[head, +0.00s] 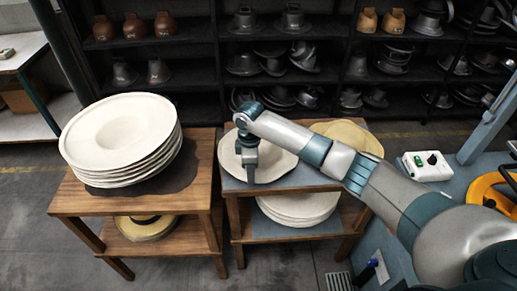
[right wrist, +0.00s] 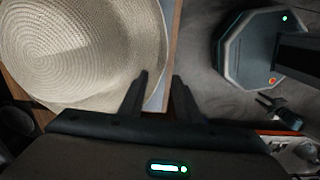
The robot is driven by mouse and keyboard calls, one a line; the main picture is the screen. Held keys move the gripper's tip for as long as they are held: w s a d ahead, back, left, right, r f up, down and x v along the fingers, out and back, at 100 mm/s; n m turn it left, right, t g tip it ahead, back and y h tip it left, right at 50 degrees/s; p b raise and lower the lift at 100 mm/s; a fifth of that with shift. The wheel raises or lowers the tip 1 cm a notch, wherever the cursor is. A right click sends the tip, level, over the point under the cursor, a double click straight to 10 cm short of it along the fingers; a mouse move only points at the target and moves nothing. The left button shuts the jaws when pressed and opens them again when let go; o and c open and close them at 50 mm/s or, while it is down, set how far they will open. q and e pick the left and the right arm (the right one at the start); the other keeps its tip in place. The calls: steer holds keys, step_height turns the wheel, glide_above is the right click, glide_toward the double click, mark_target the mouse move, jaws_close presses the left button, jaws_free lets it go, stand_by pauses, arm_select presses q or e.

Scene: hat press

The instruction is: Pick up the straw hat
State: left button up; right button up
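A pale, wide-brimmed hat (head: 285,169) lies on top of the right wooden stand. In the right wrist view a woven straw hat (right wrist: 70,50) fills the left side, its crown and brim showing. My right gripper (head: 251,182) points down at the front left part of the pale hat in the head view, covering some of it. In the wrist view the fingers of my right gripper (right wrist: 160,88) are apart, with nothing clearly held between them. The left finger overlaps the brim's edge; contact cannot be told. My left gripper is out of view.
A stack of pale hats (head: 118,135) stands on the left stand (head: 80,200). Tan straw pieces (head: 350,136) lie behind my right arm. More pale hats (head: 298,207) sit on the right stand's lower shelf. A white control box (head: 427,166) stands at right. Dark shelves line the back.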

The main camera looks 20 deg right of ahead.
steer(key=shift+d+f+p, duration=0.15)
steer(key=shift+f+p, duration=0.1)
steer(key=shift+f, duration=0.6)
steer(key=shift+d+f+p, duration=0.15)
steer(key=shift+f+p, duration=0.05)
steer(key=shift+f, duration=0.65)
jaws_close()
